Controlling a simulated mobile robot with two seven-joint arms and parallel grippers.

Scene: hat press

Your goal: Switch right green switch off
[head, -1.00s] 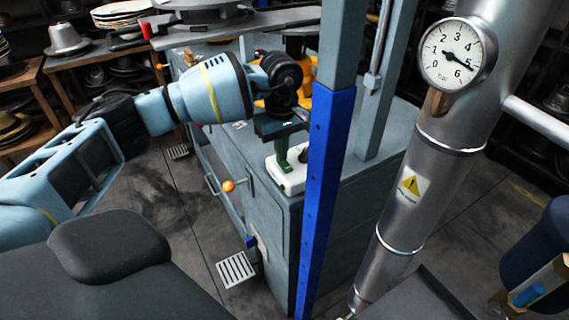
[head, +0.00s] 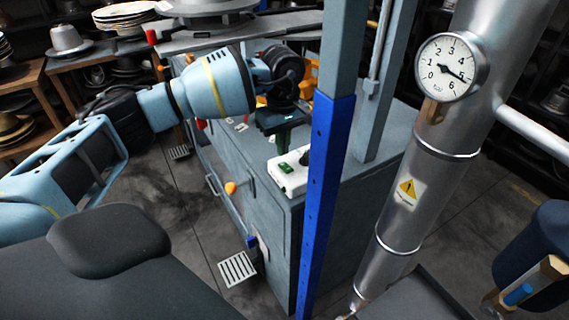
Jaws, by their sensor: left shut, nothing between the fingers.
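A white switch box (head: 288,181) sits on the near corner of the grey machine top, partly hidden by the blue post. A green switch (head: 283,167) shows on its left part and a black piece on its right part. Whether the green switch is on or off is too small to tell. My left gripper (head: 281,150) points down just above the box, behind the green switch in the picture. Its fingers are shut and empty. I cannot tell whether it touches the box. My right gripper is not in view.
A blue post (head: 318,200) stands right of the box, close to my left gripper. A silver pipe with a pressure gauge (head: 452,67) rises at the right. An orange knob (head: 230,188) is on the machine's side. Shelves with plates and hats stand at the back left.

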